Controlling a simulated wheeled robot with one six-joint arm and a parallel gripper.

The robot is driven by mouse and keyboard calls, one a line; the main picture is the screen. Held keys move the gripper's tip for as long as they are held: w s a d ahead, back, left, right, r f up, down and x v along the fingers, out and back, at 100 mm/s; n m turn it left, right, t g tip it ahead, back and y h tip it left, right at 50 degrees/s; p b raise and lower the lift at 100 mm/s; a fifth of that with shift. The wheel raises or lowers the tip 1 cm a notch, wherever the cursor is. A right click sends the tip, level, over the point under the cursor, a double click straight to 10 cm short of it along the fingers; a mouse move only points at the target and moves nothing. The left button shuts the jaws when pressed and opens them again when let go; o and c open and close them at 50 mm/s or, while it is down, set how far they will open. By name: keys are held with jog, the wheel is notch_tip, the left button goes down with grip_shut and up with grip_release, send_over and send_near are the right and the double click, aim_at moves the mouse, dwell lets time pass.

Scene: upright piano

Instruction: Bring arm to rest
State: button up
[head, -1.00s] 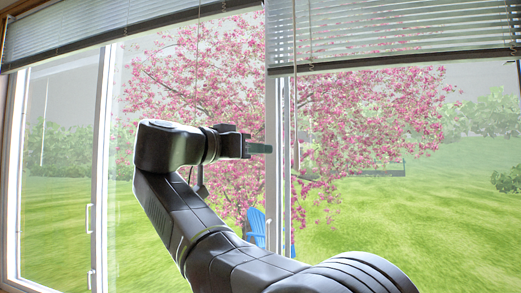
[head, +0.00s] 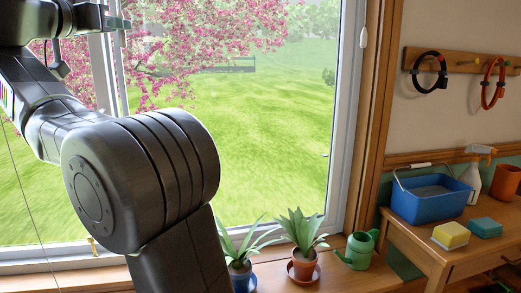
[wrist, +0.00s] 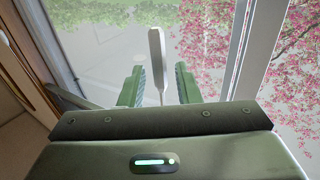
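My arm (head: 140,180) stands bent in front of the window at the left of the head view. My gripper (head: 119,22) is at the top left of that view, high above the sill and pointing right. In the wrist view my gripper (wrist: 160,84) shows two green fingers standing apart. A slim white handle-like shape (wrist: 156,48) shows between them with gaps on both sides, seemingly on the window behind. Nothing appears held.
Two potted plants (head: 302,243) and a green watering can (head: 357,250) stand on the sill. A wooden bench (head: 430,257) at right carries a blue bucket (head: 428,203), spray bottle (head: 474,178), sponges (head: 450,236) and an orange pot (head: 507,181). Rings hang above.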

jog(key=shift+x, duration=1.35)
